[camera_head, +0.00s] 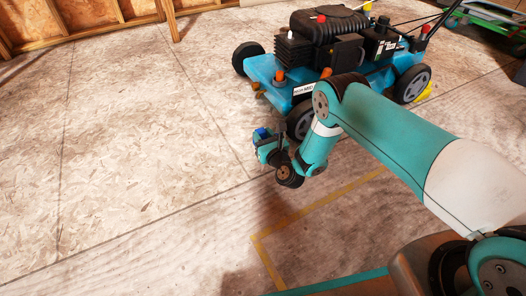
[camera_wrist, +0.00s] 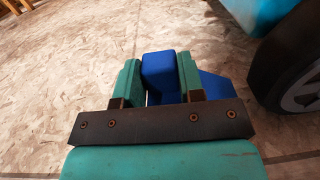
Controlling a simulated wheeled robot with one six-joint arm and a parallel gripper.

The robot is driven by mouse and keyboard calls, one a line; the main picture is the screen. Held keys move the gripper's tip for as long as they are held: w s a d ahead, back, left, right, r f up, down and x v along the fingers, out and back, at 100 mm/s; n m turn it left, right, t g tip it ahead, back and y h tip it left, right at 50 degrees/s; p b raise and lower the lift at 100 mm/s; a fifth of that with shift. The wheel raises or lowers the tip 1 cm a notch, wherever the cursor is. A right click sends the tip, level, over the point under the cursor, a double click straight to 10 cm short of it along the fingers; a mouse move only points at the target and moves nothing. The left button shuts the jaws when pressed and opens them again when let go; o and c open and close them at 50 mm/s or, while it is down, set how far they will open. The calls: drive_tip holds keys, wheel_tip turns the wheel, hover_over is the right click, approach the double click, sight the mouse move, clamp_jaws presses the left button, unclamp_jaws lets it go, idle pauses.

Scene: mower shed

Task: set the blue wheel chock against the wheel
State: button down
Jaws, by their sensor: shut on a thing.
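The blue wheel chock (camera_wrist: 160,75) is between the two green fingers of my gripper (camera_wrist: 159,84) in the wrist view. Its upright block is gripped, and its sloped part (camera_wrist: 216,91) shows to the right of the fingers, on the wheel's side. In the head view only a small blue bit (camera_head: 262,132) shows at my gripper (camera_head: 268,142). The near wheel (camera_wrist: 291,65) of the blue mower (camera_head: 305,85) is at the right, apart from the chock in the wrist picture. In the head view my arm partly covers that wheel (camera_head: 299,121). Whether the chock touches the floor is unclear.
The chipboard floor (camera_head: 130,130) left of the mower is clear. A yellow line (camera_head: 310,208) marks the floor near my base. A yellow object (camera_head: 424,91) lies by the rear wheel (camera_head: 412,84). A wooden stud wall (camera_head: 90,25) stands at the back left.

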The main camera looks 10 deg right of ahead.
wheel_tip(320, 180, down, 4)
drive_tip(key=b, duration=0.4)
drive_tip(key=shift+f, duration=0.2)
drive_tip(key=shift+r, duration=0.15)
drive_tip(key=c, duration=0.7)
unclamp_jaws()
drive_tip(key=shift+c, duration=0.2)
